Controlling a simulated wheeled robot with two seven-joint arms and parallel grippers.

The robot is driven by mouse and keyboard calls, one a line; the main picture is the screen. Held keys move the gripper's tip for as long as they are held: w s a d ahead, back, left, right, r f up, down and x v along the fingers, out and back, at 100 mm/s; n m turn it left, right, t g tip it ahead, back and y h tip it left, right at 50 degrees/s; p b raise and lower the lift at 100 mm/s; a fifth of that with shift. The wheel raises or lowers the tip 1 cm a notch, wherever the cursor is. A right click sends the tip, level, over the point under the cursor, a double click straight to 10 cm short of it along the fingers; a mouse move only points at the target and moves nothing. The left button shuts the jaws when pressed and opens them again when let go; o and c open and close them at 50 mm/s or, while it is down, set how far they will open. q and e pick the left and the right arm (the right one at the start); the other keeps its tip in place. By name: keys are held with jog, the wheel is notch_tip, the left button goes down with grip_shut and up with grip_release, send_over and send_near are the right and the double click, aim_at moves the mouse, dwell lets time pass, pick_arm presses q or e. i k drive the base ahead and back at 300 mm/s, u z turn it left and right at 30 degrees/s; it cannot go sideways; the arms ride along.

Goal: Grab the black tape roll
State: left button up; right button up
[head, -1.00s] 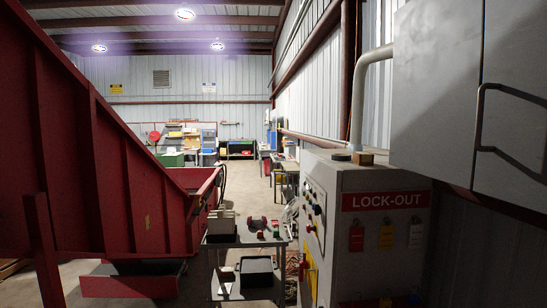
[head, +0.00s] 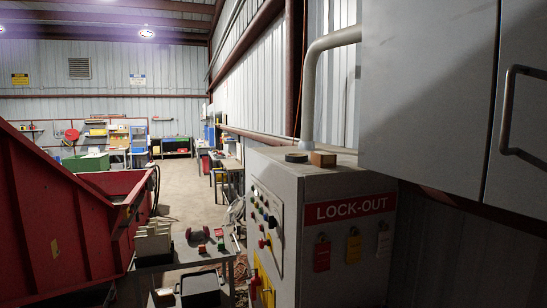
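A dark, flat round thing that looks like the black tape roll (head: 296,157) lies on top of the grey lock-out cabinet (head: 340,255), near its front left edge. A small brown block (head: 322,159) sits just to its right, very close to it. The roll is small in the picture, so its centre hole is hard to make out. Neither of my grippers shows in the head view.
A bent grey pipe (head: 312,85) rises from the cabinet top behind the roll. A grey wall cabinet (head: 430,95) hangs at the right. A cart (head: 183,255) with boxes stands at lower left, beside a red hopper (head: 60,220).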

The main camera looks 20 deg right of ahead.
aim_at(289, 157)
jog(key=z, duration=0.15)
jog(key=i, duration=0.75)
jog(key=z, duration=1.05)
jog(key=i, duration=0.6)
jog(key=z, duration=0.6)
